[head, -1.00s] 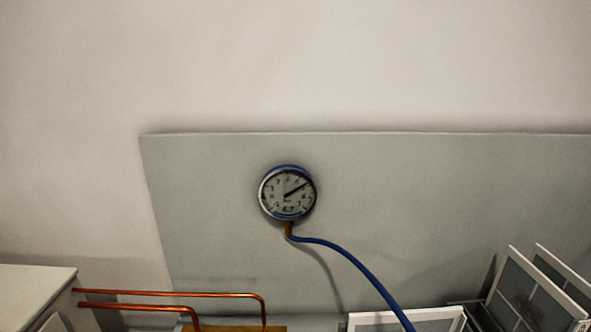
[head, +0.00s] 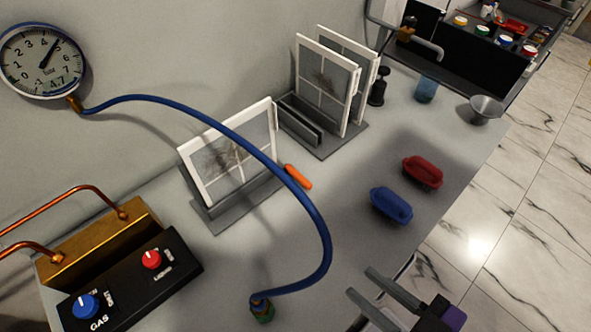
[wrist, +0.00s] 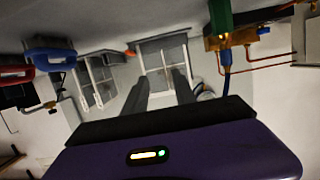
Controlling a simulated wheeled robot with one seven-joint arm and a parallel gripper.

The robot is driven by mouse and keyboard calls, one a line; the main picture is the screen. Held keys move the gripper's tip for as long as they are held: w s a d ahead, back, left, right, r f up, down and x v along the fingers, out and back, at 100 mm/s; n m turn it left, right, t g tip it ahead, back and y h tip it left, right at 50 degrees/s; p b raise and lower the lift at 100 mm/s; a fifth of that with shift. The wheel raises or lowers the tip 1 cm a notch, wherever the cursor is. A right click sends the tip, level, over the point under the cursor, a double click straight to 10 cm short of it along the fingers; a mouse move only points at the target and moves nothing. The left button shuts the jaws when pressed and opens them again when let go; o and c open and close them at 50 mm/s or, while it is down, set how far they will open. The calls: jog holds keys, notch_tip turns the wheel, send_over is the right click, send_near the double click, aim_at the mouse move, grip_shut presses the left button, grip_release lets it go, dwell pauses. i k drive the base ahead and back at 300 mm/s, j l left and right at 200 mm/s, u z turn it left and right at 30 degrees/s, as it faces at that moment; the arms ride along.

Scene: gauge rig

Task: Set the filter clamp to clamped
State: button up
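A white-framed filter (head: 232,152) with a dark smudge stands upright in a grey holder (head: 237,208) on the bench; it also shows in the wrist view (wrist: 163,58). An orange handle (head: 298,177), which looks like the clamp lever, lies low at the right end of that holder; it is small in the wrist view (wrist: 129,53). Whether it is clamped I cannot tell. My gripper (head: 361,283) is at the bench's front edge, apart from the handle. Its two fingers are spread and empty, also in the wrist view (wrist: 160,77).
A blue hose (head: 318,225) arches from the gauge (head: 42,60) over the bench, past the orange handle. A blue handle (head: 391,205) and a red handle (head: 423,172) lie to the right. More framed filters (head: 328,80) stand behind. A black knob box (head: 130,285) is at left.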

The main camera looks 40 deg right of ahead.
aim_at(289, 169)
jog(key=k+l, duration=0.1)
jog(key=l, duration=0.3)
jog(key=k+l, duration=0.15)
jog(key=l, duration=0.3)
jog(key=k+l, duration=0.1)
jog(key=l, duration=0.3)
